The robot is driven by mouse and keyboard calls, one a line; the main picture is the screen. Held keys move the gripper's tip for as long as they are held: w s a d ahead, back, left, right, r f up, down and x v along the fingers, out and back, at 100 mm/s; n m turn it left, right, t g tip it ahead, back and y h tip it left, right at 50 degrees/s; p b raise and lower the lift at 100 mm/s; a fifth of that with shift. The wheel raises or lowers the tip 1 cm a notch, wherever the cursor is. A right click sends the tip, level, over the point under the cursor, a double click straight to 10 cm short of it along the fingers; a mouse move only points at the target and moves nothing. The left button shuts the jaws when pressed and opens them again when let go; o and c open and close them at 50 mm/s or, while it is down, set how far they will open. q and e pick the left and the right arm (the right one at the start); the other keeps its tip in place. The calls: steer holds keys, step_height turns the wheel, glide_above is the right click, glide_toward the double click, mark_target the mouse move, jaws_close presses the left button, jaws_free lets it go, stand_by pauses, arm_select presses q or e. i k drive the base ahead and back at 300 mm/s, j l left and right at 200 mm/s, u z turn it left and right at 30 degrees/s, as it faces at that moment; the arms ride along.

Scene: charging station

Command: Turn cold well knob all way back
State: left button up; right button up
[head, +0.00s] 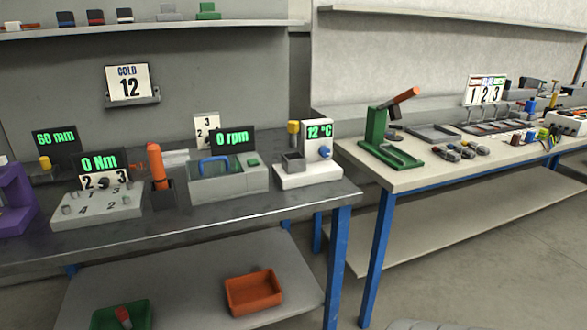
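The cold well (308,177) is a white unit at the right end of the grey bench. Its small screen (319,131) reads 12 °C in green. A blue knob (325,153) sits on its upright panel, below the screen; its turn angle is too small to tell. A dark grey square well block (293,162) stands on the base, left of the knob, with a yellow-topped piece (293,128) behind it. A sign (128,83) on the back wall reads COLD 12. Neither of my grippers is in view.
Left of the cold well is a grey unit with a 0 rpm screen (233,140) and blue handle. An orange-handled tool (156,163) stands farther left. A second bench with a green lever press (380,138) is to the right, across a gap.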

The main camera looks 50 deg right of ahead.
mark_target(325, 152)
steer(key=z, duration=1.8)
